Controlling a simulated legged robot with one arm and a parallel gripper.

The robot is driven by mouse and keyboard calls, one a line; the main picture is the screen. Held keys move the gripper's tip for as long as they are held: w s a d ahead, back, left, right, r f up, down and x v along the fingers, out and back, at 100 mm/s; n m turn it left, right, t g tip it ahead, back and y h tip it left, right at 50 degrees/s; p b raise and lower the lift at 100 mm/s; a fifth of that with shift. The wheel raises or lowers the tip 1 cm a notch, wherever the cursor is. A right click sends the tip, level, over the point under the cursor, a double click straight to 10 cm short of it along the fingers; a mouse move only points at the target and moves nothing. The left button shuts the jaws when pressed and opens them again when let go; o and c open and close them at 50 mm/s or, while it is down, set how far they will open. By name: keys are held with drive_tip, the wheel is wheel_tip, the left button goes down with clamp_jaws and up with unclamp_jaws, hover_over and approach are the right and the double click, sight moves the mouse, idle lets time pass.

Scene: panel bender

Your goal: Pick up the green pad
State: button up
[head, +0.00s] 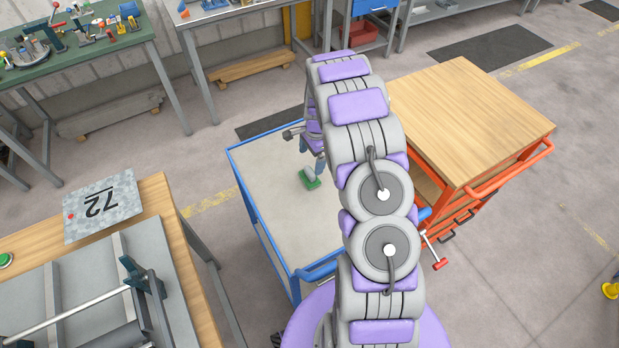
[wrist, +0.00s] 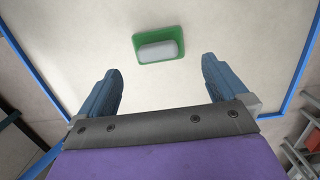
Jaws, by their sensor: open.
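The green pad (head: 311,181) lies on the pale top of the blue-framed cart (head: 258,190), with a grey block on its upper face. In the wrist view the green pad (wrist: 140,47) is at the upper middle, ahead of the fingertips and roughly between their lines. My gripper (wrist: 160,82) is open and empty, its two blue-grey fingers spread wide to either side. The pad looks free of contact with the fingers.
A wooden-topped orange cart (head: 470,115) stands close on the right. Workbenches with tools line the back. The cart top around the pad is clear.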

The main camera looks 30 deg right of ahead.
sight(309, 172)
drive_tip(key=f, duration=0.3)
drive_tip(key=f+b, duration=0.1)
drive_tip(key=f, duration=0.2)
drive_tip(key=a+f, duration=0.1)
drive_tip(key=f, duration=0.2)
drive_tip(key=shift+s+b, duration=0.15)
drive_tip(key=shift+b, duration=0.15)
drive_tip(key=shift+c, duration=0.4)
drive_tip(key=c, duration=0.7)
drive_tip(key=shift+r, duration=0.15)
drive_tip(key=shift+r+p, duration=0.45)
drive_tip(key=shift+r, duration=1.15)
drive_tip(key=shift+s+a+r, duration=0.1)
drive_tip(key=shift+s+r, duration=0.1)
drive_tip(key=shift+s, duration=0.05)
drive_tip(key=s+a, duration=0.2)
drive_tip(key=s, duration=0.2)
drive_tip(key=s+a+r+p, duration=0.1)
drive_tip(key=s, duration=0.4)
drive_tip(key=s+a+p, duration=0.1)
drive_tip(key=s+a, duration=0.1)
drive_tip(key=s, duration=0.3)
drive_tip(key=shift+s+a+r, duration=0.15)
drive_tip(key=shift+s+a, duration=0.05)
drive_tip(key=shift+a, duration=0.1)
